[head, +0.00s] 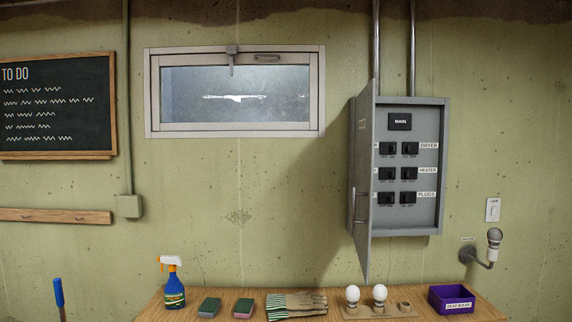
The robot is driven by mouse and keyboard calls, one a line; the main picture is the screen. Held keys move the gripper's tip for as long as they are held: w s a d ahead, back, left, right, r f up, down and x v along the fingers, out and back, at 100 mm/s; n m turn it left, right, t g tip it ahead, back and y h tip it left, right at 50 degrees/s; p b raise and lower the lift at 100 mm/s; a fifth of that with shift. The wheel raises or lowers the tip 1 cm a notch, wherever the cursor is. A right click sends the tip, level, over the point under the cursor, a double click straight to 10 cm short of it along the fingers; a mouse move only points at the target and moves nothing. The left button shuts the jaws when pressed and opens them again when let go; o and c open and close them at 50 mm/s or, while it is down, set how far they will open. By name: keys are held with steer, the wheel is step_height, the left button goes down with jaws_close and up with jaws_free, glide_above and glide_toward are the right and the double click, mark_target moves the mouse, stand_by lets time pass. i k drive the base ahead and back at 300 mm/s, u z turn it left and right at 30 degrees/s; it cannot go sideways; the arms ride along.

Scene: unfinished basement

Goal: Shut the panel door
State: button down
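The grey electrical panel (443,160) is mounted on the wall right of centre. Its panel door (364,235) stands open, hinged at the left side of the box and swung out toward me, so I see it nearly edge-on. A thin handle (360,207) shows on the door's lower part. Inside are a MAIN breaker (400,121) and several black switches labelled DRYER, HEATER and PLUGS. The door covers the left ends of some labels. My gripper is not in view.
Below the panel, a wooden bench (240,312) holds a spray bottle (173,285), sponges (209,307), gloves (297,304), white bulbs (380,293) in a holder and a purple box (451,299). A wall lamp (491,246) sits right of the panel. A blue handle (58,292) stands at lower left.

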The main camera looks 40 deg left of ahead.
mark_target(362, 191)
steer(key=u, duration=0.75)
steer(key=i, duration=1)
steer(key=z, duration=1.8)
steer(key=k, duration=1.1)
steer(key=u, duration=1.65)
steer(key=i, duration=0.5)
steer(key=z, duration=0.05)
